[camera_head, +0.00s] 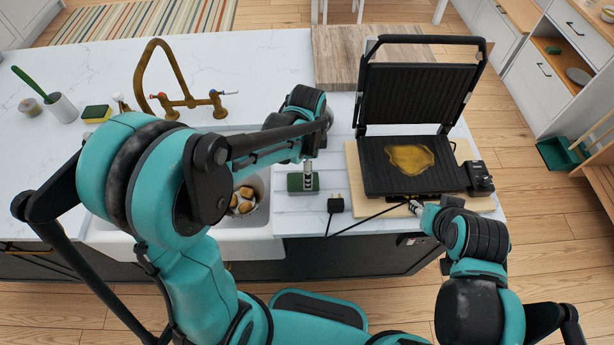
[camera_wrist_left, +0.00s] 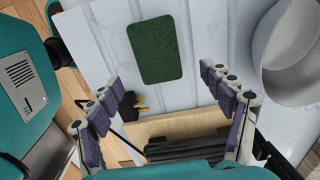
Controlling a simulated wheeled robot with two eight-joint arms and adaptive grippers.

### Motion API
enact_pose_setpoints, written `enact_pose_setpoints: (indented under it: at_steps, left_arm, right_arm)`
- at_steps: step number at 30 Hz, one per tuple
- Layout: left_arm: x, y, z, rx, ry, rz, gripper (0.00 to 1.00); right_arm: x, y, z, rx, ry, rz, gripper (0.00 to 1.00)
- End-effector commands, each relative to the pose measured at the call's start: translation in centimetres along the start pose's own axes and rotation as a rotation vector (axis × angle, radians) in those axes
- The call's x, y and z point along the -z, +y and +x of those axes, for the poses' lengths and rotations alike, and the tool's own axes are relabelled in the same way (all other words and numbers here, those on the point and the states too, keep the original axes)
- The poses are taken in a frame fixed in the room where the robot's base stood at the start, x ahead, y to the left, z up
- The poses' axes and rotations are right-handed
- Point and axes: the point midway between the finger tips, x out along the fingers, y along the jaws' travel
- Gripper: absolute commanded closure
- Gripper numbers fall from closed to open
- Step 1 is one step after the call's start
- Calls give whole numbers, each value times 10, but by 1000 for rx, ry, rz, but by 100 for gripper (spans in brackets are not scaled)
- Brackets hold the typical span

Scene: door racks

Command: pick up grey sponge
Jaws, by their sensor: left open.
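A sponge with a dark green top (camera_head: 295,183) lies flat on the white counter between the sink and the grill. It also shows in the left wrist view (camera_wrist_left: 156,50); no grey face is clear there. My left gripper (camera_head: 308,172) is over the sponge in the head view. In the left wrist view its fingers (camera_wrist_left: 161,76) are wide apart, and the sponge lies just beyond the tips, with nothing held. My right gripper (camera_head: 417,207) is by the front edge of the board under the grill; its fingers are too small to read.
An open contact grill (camera_head: 408,165) with a yellow-brown spill stands on a wooden board (camera_head: 354,183) to the right. A black plug (camera_head: 335,204) and cord lie beside it. The sink holds dishes (camera_head: 243,200). A yellow-green sponge (camera_head: 97,113) is at the far left.

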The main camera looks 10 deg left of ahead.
Motion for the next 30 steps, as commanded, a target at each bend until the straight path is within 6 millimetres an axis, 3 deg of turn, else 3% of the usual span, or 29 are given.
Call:
enact_pose_setpoints:
  at_steps: [12, 22, 27, 30]
  left_arm:
    - [-11, 2, 58, 2, 1, -4, 20]
    - [-11, 2, 64, 2, 1, -5, 20]
    - [-11, 2, 64, 2, 1, -5, 53]
    - [-11, 2, 64, 2, 1, -5, 55]
  right_arm:
    - [-12, 0, 17, 0, 0, 0, 60]
    - [-12, 0, 17, 0, 0, 0, 60]
    - [-12, 0, 17, 0, 0, 0, 60]
    - [-12, 0, 17, 0, 0, 0, 60]
